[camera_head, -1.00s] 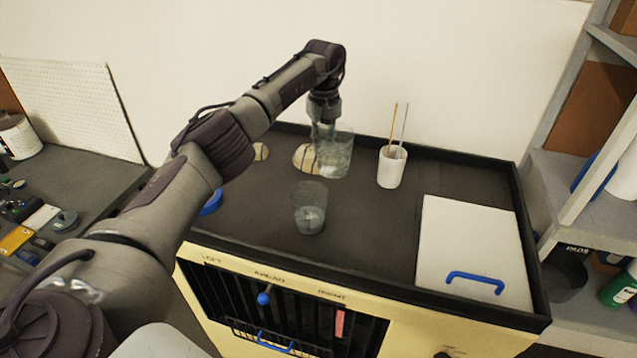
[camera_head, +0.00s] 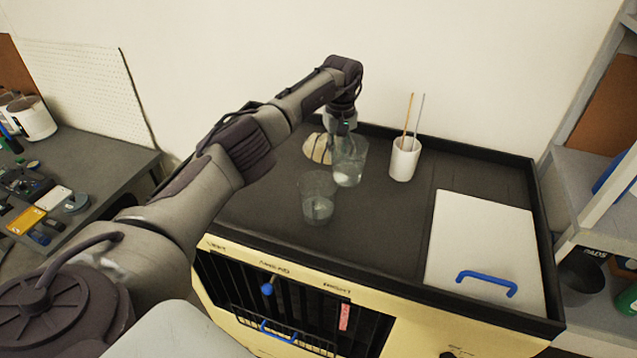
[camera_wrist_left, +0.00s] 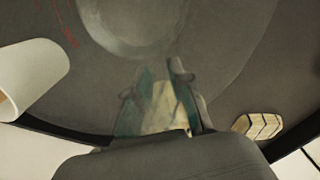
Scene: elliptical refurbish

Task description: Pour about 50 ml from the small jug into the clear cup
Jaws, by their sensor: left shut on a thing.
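My left gripper (camera_head: 342,124) is shut on the small jug (camera_head: 349,161), a clear vessel, at its far side. The jug looks nearly upright just above or on the black cart top; I cannot tell which. Something pale shows low in it. The clear cup (camera_head: 318,198) stands upright in front of the jug and to its left, with a lighter band near its bottom. Their outlines lie close together. In the left wrist view my gripper's fingers (camera_wrist_left: 160,100) reach toward a large transparent round form (camera_wrist_left: 135,25), blurred. My right gripper is not in view.
A white holder with two thin sticks (camera_head: 404,160) stands right of the jug. A white panel with a blue handle (camera_head: 483,250) covers the cart's right side. A raised black rim (camera_head: 470,150) edges the cart. The middle front is clear.

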